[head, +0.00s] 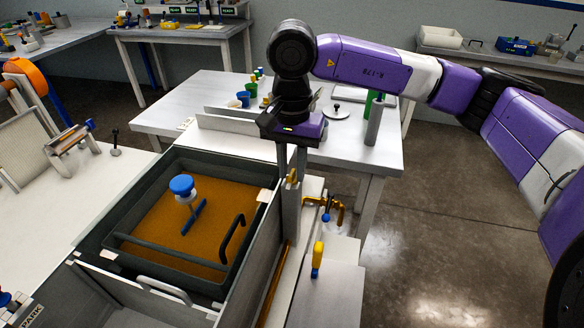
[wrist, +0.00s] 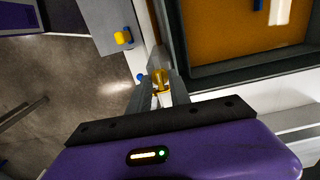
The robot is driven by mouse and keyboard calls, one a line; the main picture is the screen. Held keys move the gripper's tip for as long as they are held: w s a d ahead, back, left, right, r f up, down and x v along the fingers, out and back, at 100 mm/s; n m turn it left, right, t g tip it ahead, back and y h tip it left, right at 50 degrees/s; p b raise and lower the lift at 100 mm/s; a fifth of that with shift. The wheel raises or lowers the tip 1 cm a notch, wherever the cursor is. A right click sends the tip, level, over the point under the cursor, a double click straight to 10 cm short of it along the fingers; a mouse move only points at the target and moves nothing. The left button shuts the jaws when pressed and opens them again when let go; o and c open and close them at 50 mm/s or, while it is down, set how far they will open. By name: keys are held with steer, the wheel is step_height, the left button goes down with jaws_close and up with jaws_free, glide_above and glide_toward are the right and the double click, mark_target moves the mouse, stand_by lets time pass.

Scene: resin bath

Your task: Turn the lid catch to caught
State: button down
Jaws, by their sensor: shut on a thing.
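My gripper (head: 291,166) points down at the right edge of the resin bath (head: 110,205). It is shut on a small brass-yellow piece that looks like the lid catch (head: 293,175), at the top of a grey upright post. In the wrist view the catch (wrist: 160,76) shows between the fingertips of my gripper (wrist: 160,90). The fingers hide part of it, and I cannot tell which way it is turned.
The bath holds orange resin with a blue-knobbed tool (head: 182,186) in it. Brass pipes (head: 325,207) and a yellow-handled lever (head: 317,255) stand just right of the post. A white table (head: 370,150) with cups and a grey cylinder (head: 375,122) lies behind. Open floor is at right.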

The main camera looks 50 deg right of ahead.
steer(key=shift+f, duration=0.1)
steer(key=m+b, duration=0.3)
steer(key=b, duration=0.1)
steer(key=shift+f, duration=0.15)
steer(key=m+b, duration=0.4)
steer(key=b, duration=0.1)
steer(key=shift+m, duration=0.3)
steer(key=m+b, duration=0.3)
steer(key=m, duration=0.1)
steer(key=shift+m, duration=0.3)
steer(key=shift+r+m+b, duration=0.15)
steer(key=shift+m+b, duration=0.5)
steer(key=shift+m, duration=0.4)
steer(key=shift+r+m+b, duration=0.15)
steer(key=shift+m+b, duration=0.5)
steer(key=shift+m, duration=0.4)
steer(key=c, duration=1.5)
jaws_free()
steer(key=shift+c, duration=0.2)
